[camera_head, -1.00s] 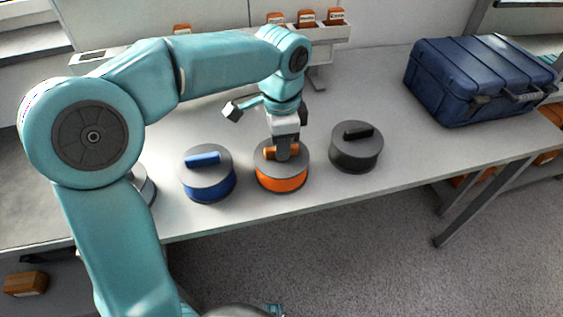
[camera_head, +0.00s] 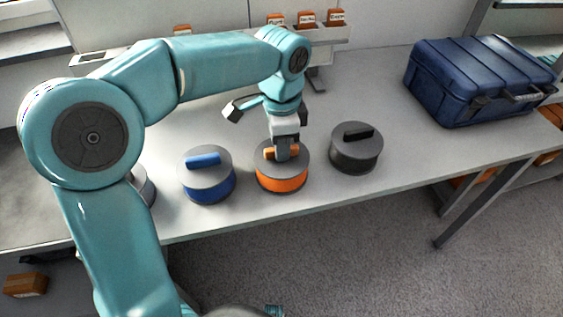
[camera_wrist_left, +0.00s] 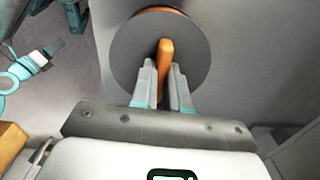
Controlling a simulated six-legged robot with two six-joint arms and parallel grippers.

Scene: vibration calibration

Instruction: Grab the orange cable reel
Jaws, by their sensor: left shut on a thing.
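The orange cable reel (camera_head: 283,180) stands on the table near its front edge, between a blue reel and a black reel. It has a grey top disc and an orange handle bar. My left gripper (camera_head: 282,152) comes down on it from above and is shut on the handle. In the left wrist view the two fingers (camera_wrist_left: 162,80) sit on either side of the orange handle (camera_wrist_left: 166,52), above the grey disc of the reel (camera_wrist_left: 190,30). The reel appears to rest on the table. My right gripper is not clearly in view.
A blue reel (camera_head: 208,183) stands to the left and a black reel (camera_head: 357,152) to the right, both close by. A dark blue case (camera_head: 475,85) stands at the table's right. A rack with orange boxes (camera_head: 306,20) is at the back. The grey table (camera_head: 385,80) is clear between.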

